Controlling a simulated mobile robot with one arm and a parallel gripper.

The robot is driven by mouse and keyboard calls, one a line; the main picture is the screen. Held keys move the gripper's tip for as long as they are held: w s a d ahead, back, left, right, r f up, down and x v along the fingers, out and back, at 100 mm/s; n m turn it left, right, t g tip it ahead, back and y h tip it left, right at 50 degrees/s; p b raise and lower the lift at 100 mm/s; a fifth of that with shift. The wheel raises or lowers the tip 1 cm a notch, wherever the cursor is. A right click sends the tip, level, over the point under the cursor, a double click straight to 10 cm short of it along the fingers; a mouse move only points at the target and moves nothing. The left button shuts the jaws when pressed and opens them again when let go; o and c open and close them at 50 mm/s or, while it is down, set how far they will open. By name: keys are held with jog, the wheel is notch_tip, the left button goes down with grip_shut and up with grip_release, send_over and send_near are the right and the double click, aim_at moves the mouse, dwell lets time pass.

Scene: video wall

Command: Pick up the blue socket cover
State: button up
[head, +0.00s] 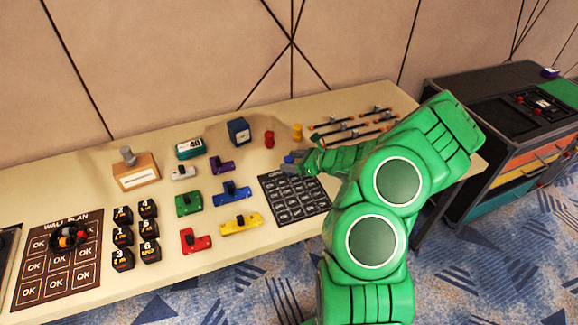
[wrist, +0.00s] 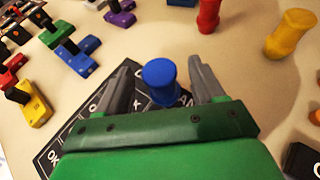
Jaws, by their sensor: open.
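The blue socket cover (wrist: 160,78) is a small round-topped blue piece between my gripper's two fingers in the wrist view. It stands at the edge of a dark gridded board, and its lower part is partly hidden. In the head view a bit of the blue socket cover (head: 288,159) shows at the tip of my arm. My gripper (wrist: 161,70) is open, with a finger on each side of the cover and a visible gap to the right finger. My gripper also shows in the head view (head: 298,161), low over the table.
Red (head: 269,139) and yellow (head: 297,132) spool-shaped pieces stand behind my gripper. The dark gridded board (head: 293,198) lies below it. Several coloured connector blocks, a dark blue box (head: 239,131) and thin rods (head: 352,126) share the table (head: 160,240).

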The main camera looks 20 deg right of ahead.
aim_at(289, 159)
jog(key=shift+w+a+f, duration=0.25)
jog(key=shift+w+a, duration=0.2)
jog(key=shift+w, duration=0.05)
jog(key=shift+c, duration=0.3)
jog(key=c, duration=1)
jog(key=shift+r, duration=0.1)
jog(key=shift+r, duration=0.45)
notch_tip(289, 159, up, 2)
jog(key=shift+r, duration=0.1)
jog(key=s+a+r, duration=0.2)
jog(key=s+r, duration=0.7)
jog(key=s, duration=0.4)
jog(key=shift+s+a+r, duration=0.15)
jog(key=shift+a+r, duration=0.15)
jog(key=shift+a, duration=0.05)
